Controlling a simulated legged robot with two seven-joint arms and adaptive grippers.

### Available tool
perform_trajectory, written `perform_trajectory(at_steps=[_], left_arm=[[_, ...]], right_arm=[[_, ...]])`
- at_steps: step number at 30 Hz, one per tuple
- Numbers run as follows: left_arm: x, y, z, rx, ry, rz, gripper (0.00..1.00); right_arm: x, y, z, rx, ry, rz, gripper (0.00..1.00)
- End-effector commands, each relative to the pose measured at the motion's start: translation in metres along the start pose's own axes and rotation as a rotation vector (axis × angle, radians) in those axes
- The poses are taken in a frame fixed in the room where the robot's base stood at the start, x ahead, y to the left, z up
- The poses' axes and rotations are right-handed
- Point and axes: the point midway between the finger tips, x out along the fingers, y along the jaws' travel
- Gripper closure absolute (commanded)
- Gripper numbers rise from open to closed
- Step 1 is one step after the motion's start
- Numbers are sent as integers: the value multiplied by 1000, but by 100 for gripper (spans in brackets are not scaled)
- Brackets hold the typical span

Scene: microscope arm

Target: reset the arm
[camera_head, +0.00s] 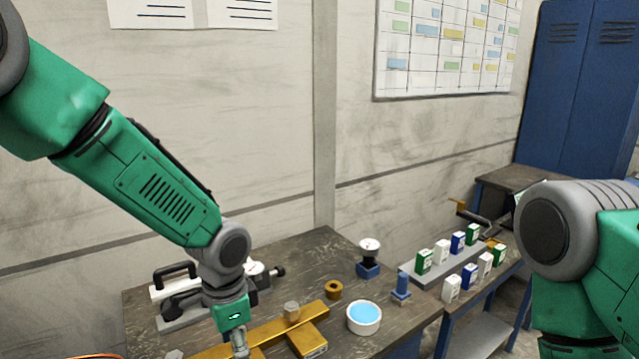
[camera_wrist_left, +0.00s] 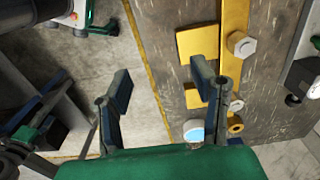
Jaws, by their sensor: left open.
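A white, grey and black instrument (camera_head: 170,283), perhaps the microscope, stands at the back left of the table, partly hidden behind my left arm. The bar also shows in the wrist view (camera_wrist_left: 235,18), with the nut (camera_wrist_left: 241,45). My left gripper (camera_head: 240,345) points down beside the bar in the head view, its tips cut off by the frame. In the wrist view the left gripper (camera_wrist_left: 162,88) is open and empty, its fingers spread near the table edge.
A brass ring (camera_head: 333,290), a dish with blue inside (camera_head: 364,318), a white-topped blue stand (camera_head: 369,258) and a blue post (camera_head: 401,289) stand right of the bar. A grey tray (camera_head: 432,277) holds several small boxes. The wooden table (camera_head: 310,250) has some free room behind.

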Motion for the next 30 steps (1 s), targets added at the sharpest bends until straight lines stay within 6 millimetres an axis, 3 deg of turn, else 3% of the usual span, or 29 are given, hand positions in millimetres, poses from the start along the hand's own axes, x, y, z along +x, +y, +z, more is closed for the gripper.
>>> perform_trajectory(at_steps=[2, 11, 17, 23, 27, 30], left_arm=[[2, 1, 1, -2, 0, 2, 48], [58, 26, 24, -115, 32, 62, 48], [104, 55, 55, -247, 58, 103, 48], [157, 93, 108, -452, 70, 132, 48], [188, 124, 164, -641, 65, 114, 48], [199, 144, 206, -765, 54, 76, 48]], right_arm=[[0, 0, 0, 0, 0, 0, 60], [0, 0, -1, 0, 1, 0, 60], [0, 0, 0, 0, 1, 0, 60], [0, 0, 0, 0, 0, 0, 60], [0, 0, 0, 0, 1, 0, 60], [0, 0, 0, 0, 1, 0, 60]])
